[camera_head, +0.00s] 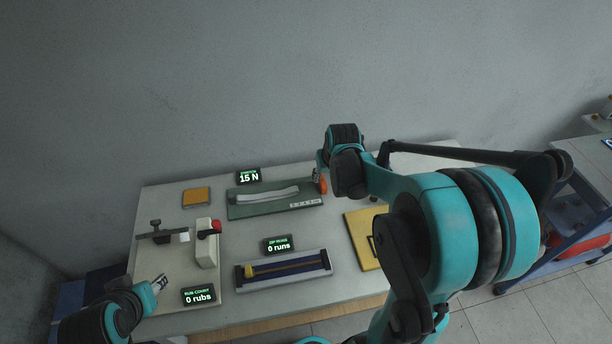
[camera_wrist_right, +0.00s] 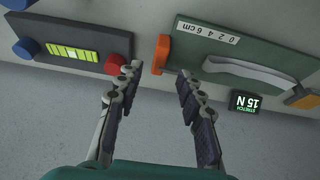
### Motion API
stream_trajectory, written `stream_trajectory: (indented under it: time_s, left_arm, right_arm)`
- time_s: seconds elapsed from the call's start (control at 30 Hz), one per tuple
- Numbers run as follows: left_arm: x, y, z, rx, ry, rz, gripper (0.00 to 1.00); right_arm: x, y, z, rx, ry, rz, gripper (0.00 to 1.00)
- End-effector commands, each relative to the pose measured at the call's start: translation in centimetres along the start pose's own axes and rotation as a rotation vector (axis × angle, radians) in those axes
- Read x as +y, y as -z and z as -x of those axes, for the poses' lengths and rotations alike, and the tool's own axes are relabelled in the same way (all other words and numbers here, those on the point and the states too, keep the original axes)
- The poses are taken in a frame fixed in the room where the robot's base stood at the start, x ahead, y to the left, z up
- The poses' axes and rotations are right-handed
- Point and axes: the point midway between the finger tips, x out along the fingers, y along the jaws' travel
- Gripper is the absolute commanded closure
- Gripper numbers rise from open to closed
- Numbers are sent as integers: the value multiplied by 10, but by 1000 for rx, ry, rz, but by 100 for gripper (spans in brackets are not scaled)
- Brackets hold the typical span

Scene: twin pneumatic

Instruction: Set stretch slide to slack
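The stretch slide is a green plate (camera_head: 270,205) at the back of the table, with a pale band (camera_head: 268,195) and a centimetre scale (camera_head: 305,202). Its orange handle (camera_head: 322,184) is at the right end. A display (camera_head: 248,176) above the plate reads 15 N. My right gripper (camera_wrist_right: 157,72) is open, its fingertips on either side of the handle's near end; contact is not visible. My left gripper (camera_head: 160,282) is at the table's front left, apart from the slide.
In the right wrist view, a grey unit (camera_wrist_right: 70,50) with red and blue knobs stands close beside the handle. A zip track (camera_head: 285,270), a lever unit (camera_head: 207,245) and a yellow plate (camera_head: 362,240) share the table. My right arm covers the table's right side.

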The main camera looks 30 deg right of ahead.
Motion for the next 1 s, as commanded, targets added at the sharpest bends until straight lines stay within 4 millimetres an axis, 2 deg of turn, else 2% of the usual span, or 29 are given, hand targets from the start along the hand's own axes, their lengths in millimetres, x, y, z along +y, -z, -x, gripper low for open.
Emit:
stream_trajectory:
  time_s: [0.4, 0.57, 0.83, 0.87, 0.9, 1.0]
  left_arm:
    - [0, -14, -20, 0, 0, 0, 61]
    - [0, -16, -22, 0, 0, 0, 61]
    - [0, -16, -22, 0, 0, 0, 61]
    - [0, -16, -22, 0, 0, 0, 61]
    - [0, -16, -22, 0, 0, 0, 61]
    - [0, -16, -22, 0, 0, 0, 61]
  right_arm:
    - [0, 0, -64, 0, 0, 0, 62]
    - [0, 0, -75, 0, 0, 0, 62]
    - [0, 0, -76, 0, 0, 0, 62]
    - [0, 0, -76, 0, 0, 0, 67]
    - [0, 0, -75, 0, 0, 0, 78]
    - [0, 0, -75, 0, 0, 0, 100]
